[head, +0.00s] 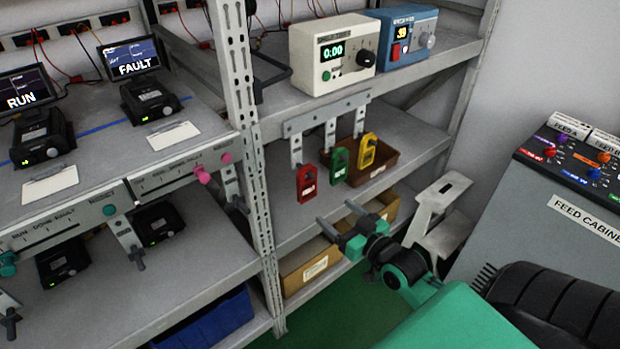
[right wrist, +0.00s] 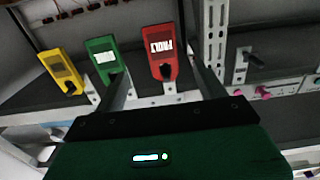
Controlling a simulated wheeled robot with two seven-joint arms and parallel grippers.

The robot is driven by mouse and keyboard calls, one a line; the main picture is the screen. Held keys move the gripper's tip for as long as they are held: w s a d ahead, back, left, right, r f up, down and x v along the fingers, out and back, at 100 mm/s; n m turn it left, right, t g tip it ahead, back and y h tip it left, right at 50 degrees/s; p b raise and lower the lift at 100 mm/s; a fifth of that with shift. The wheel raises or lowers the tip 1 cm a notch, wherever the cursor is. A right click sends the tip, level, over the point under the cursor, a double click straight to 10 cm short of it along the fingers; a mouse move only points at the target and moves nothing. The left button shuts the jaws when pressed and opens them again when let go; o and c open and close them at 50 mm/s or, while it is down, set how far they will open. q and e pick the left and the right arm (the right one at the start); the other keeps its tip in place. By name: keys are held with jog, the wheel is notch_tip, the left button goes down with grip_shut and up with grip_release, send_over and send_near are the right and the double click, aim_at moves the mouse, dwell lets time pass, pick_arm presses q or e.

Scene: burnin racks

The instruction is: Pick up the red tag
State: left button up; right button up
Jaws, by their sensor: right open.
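The red tag (head: 307,183) hangs at the left of a row of three tags on the rack, beside a green tag (head: 339,165) and a yellow tag (head: 367,151). In the right wrist view the red tag (right wrist: 163,53) shows upside down near the right finger, with the green tag (right wrist: 104,62) and yellow tag (right wrist: 62,72) to its left. My right gripper (head: 338,219) is open and empty, below and in front of the red tag, apart from it in the head view. It also shows in the right wrist view (right wrist: 157,75). My left gripper is out of view.
A metal bracket (head: 297,129) bears the tag hooks on the shelf edge. A perforated upright (head: 262,200) stands just left of the red tag. Cardboard bins (head: 310,268) sit on the lower shelf. The feed cabinet (head: 575,200) stands at the right.

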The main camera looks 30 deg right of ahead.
aim_at(309, 183)
jog(key=w, duration=0.5)
jog(key=w+r+p, duration=0.1)
jog(key=w, duration=0.2)
jog(key=shift+w+a+r, duration=0.1)
jog(key=shift+w+a, duration=0.15)
jog(key=shift+a, duration=0.15)
jog(key=shift+w+r, duration=0.15)
jog(key=shift+w, duration=0.05)
jog(key=w, duration=0.2)
jog(key=w+r+p, duration=0.1)
jog(key=w, duration=0.1)
jog(key=shift+a, duration=0.2)
jog(key=shift+w, duration=0.25)
jog(key=shift+w+f, duration=0.1)
jog(key=c, duration=1)
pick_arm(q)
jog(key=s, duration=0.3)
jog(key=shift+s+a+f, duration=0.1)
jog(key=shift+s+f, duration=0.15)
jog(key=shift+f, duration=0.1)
pick_arm(e)
jog(key=shift+c, duration=0.2)
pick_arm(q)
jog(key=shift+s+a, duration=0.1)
